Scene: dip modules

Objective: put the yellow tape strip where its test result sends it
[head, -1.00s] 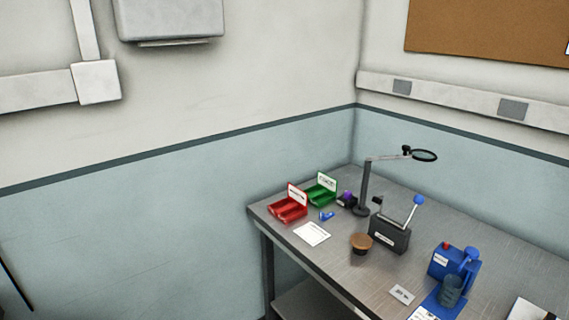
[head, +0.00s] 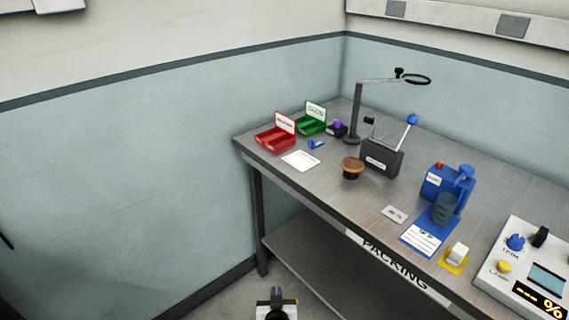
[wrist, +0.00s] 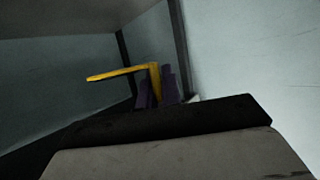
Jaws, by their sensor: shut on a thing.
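The yellow tape strip (wrist: 122,74) shows in the wrist view as a bent yellow piece. Its upright part stands between the purple finger pads and its long part juts left. My gripper (wrist: 157,90) is shut on it. In the head view my gripper (head: 277,292) is at the bottom, below the table's front edge, and the strip cannot be made out there. A red bin (head: 272,142) and a green bin (head: 310,128), each with a white sign too small to read, stand at the table's far left corner. A tester with a percent display (head: 538,300) is at the right.
The metal table (head: 325,195) also holds a white card (head: 301,160), a brown-topped round object (head: 351,166), a black lever box (head: 382,157), a blue press (head: 446,184), a white block on a yellow pad (head: 457,254) and a magnifier (head: 357,115). A lower shelf (head: 330,260) lies beneath.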

